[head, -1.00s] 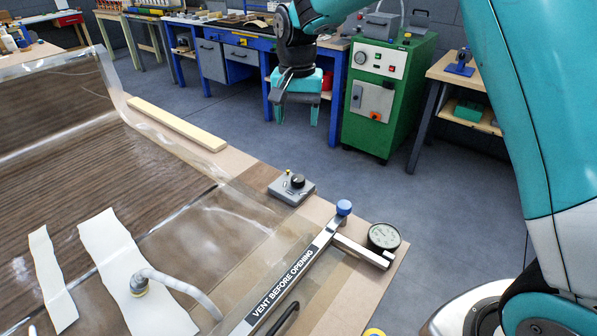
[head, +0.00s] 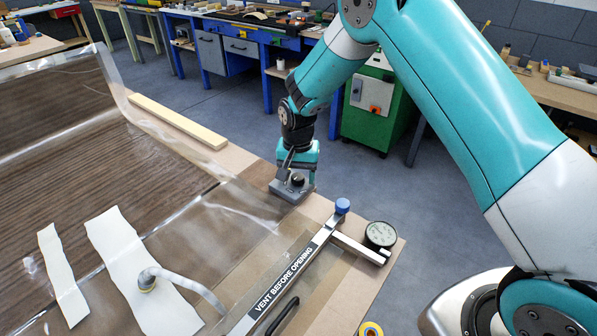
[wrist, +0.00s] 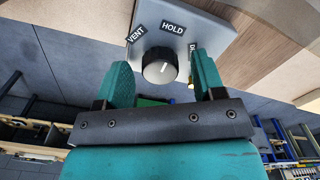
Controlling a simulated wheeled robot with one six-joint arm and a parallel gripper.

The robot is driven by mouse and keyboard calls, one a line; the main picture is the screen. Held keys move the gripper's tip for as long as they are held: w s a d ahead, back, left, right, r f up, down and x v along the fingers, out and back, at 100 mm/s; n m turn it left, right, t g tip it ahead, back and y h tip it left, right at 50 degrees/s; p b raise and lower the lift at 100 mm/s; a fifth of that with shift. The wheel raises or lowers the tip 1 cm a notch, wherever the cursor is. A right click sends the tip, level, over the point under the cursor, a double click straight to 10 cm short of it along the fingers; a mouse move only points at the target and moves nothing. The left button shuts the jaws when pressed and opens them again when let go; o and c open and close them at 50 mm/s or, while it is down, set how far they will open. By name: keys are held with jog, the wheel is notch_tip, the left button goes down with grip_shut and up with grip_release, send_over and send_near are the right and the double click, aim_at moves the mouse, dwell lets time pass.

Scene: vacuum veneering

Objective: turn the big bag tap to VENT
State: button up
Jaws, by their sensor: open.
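The bag tap (head: 289,192) is a grey box with a black knob (head: 297,179), on the board's edge beside the clear bag. In the wrist view the knob (wrist: 160,67) has a short white mark that leans up and right, roughly towards the HOLD label (wrist: 173,27). The VENT label (wrist: 136,34) is on the left, and a third label on the right is partly hidden by a finger. My gripper (wrist: 161,60) is open, with one teal finger on each side of the knob and gaps showing. In the head view my gripper (head: 298,168) is low over the tap.
A bar marked VENT BEFORE OPENING (head: 285,281) with a blue knob (head: 342,206) lies to the right of the tap, near a round gauge (head: 380,235). A pale wooden strip (head: 178,121) lies along the bag's edge. A green cabinet (head: 366,130) stands behind.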

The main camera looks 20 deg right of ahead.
jog(key=c, duration=0.9)
jog(key=shift+n, duration=0.3)
jog(key=n+b, duration=0.1)
jog(key=n, duration=0.4)
jog(key=shift+b, duration=0.35)
jog(key=n, duration=0.6)
jog(key=shift+w+b, duration=0.1)
jog(key=shift+b, duration=0.3)
jog(key=shift+n, duration=0.3)
jog(key=o, duration=0.9)
